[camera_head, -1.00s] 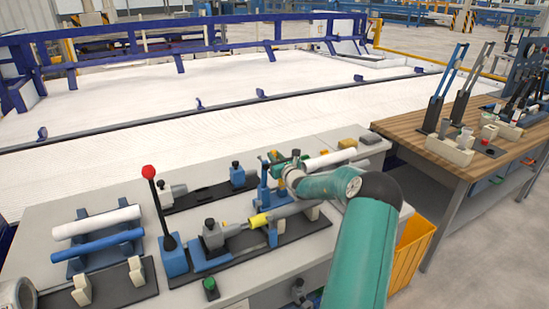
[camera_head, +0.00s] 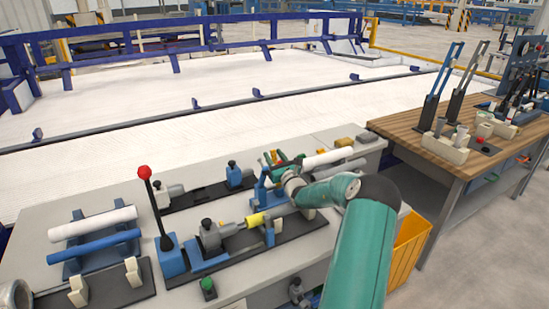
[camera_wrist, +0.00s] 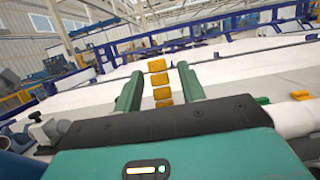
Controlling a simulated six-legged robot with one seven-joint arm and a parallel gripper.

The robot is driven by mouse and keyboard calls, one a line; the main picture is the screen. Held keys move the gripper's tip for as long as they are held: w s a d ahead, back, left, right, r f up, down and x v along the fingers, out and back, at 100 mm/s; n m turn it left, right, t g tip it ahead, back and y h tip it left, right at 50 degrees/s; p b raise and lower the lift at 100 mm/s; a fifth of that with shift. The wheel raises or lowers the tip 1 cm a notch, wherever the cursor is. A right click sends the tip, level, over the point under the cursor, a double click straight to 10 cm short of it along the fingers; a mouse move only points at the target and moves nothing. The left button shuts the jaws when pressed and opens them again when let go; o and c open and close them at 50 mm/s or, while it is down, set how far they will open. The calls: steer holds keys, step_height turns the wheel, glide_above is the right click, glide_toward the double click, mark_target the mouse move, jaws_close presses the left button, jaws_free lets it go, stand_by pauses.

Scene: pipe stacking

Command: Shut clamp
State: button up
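My gripper (camera_head: 284,158) is over the middle of the bench, by the upright blue clamp part (camera_head: 262,188). In the wrist view its two green fingers (camera_wrist: 157,80) are apart. Several orange blocks (camera_wrist: 157,66) show in a row in the gap between them; I cannot tell whether they touch the fingers. A grey pipe with a yellow band (camera_head: 256,219) lies in the front fixture, below and left of my gripper. My wrist and arm hide part of this fixture, so the clamp's state cannot be told.
A lever with a red knob (camera_head: 145,173) stands upright at the left of the fixture. White (camera_head: 95,223) and blue (camera_head: 95,246) pipes lie on a rack. A white pipe (camera_head: 328,157) lies behind my arm.

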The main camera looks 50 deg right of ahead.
steer(key=v, duration=0.7)
steer(key=shift+s, duration=0.25)
